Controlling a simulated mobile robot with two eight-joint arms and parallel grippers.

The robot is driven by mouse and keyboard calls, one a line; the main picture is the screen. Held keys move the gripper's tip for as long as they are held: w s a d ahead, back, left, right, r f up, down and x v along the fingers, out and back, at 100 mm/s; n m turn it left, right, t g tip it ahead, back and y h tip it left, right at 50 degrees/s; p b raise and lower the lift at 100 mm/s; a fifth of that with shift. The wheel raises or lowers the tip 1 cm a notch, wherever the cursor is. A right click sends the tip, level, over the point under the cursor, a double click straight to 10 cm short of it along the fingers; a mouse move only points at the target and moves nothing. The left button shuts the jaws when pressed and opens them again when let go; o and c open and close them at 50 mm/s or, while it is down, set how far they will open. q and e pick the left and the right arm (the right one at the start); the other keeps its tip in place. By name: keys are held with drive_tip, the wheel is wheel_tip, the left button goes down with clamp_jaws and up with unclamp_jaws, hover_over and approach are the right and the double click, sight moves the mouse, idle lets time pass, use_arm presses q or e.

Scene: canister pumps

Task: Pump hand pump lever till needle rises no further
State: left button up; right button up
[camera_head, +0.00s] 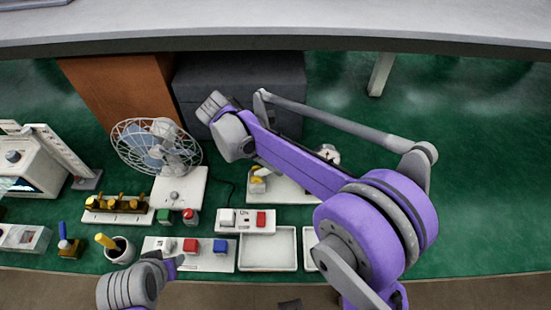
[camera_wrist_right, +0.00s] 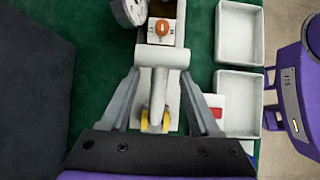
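The hand pump unit shows in the head view as a pale base (camera_head: 288,191) with yellow parts (camera_head: 258,178), partly hidden by my right arm. A round gauge-like part (camera_head: 328,153) shows beyond the arm; its needle cannot be read. In the right wrist view, a pale lever-like bar (camera_wrist_right: 158,88) with yellow parts (camera_wrist_right: 146,119) lies between the spread fingers of my right gripper (camera_wrist_right: 160,78). Gaps show on both sides of it. A grey round part (camera_wrist_right: 128,12) and an orange knob (camera_wrist_right: 162,27) lie beyond. My left gripper (camera_head: 176,262) is near the bench front; its finger gap is unclear.
White trays (camera_head: 242,268) and a switch box (camera_head: 245,231) stand in front of the pump. A fan (camera_head: 143,150), a brass-topped block (camera_head: 117,216), a cup (camera_head: 118,255) and a button panel (camera_head: 213,264) crowd the left. The green surface at right (camera_head: 485,190) is clear.

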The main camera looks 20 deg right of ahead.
drive_tip(key=shift+r, duration=0.1)
drive_tip(key=v, duration=1)
drive_tip(key=shift+a+r, duration=0.2)
drive_tip(key=shift+r, duration=0.1)
drive_tip(key=shift+w, duration=0.1)
